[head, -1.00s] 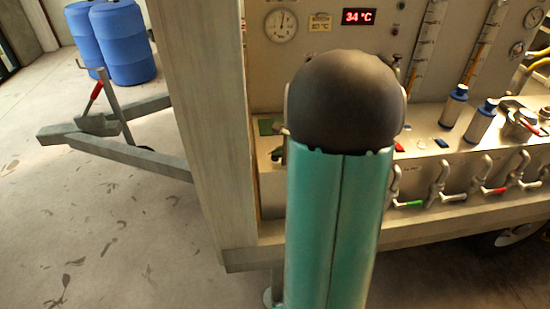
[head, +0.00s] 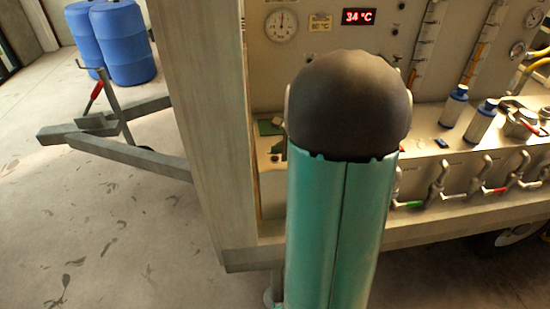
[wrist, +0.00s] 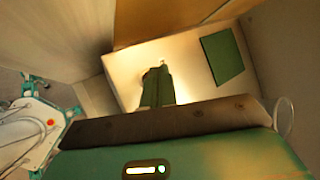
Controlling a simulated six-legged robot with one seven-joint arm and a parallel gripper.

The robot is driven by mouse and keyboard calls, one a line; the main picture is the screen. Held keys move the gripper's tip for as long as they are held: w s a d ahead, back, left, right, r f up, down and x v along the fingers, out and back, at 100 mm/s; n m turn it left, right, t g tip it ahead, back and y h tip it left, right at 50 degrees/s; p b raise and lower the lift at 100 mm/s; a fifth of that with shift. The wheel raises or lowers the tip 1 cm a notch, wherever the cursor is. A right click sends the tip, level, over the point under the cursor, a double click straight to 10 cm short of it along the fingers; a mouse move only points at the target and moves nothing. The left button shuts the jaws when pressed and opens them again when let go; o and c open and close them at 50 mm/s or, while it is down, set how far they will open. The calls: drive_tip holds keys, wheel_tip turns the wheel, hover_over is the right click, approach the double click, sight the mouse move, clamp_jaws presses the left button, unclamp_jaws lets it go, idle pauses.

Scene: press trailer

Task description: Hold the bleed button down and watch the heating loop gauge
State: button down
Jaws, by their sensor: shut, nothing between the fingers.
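A round white dial gauge (head: 281,25) is on the upright panel in the head view, its needle pointing roughly up. Its label is too small to read, so I cannot tell if it is the heating loop gauge. My gripper (wrist: 160,66) is shut and empty in the wrist view, its green fingers over the pale bench top near the corner. My arm hides it in the head view. I cannot make out the bleed button in either view; it may be hidden by the fingers. I cannot tell whether the fingertips touch anything.
A green pad (wrist: 222,57) lies on the bench right of the fingers. A red display (head: 359,16) reads 34 °C. A broad post (head: 205,120) stands left of my arm.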

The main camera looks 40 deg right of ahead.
sight(278, 161)
drive_tip(key=shift+r, duration=0.1)
wheel_tip(278, 161, up, 5)
drive_tip(key=shift+f, duration=0.1)
idle(0.4)
idle(1.1)
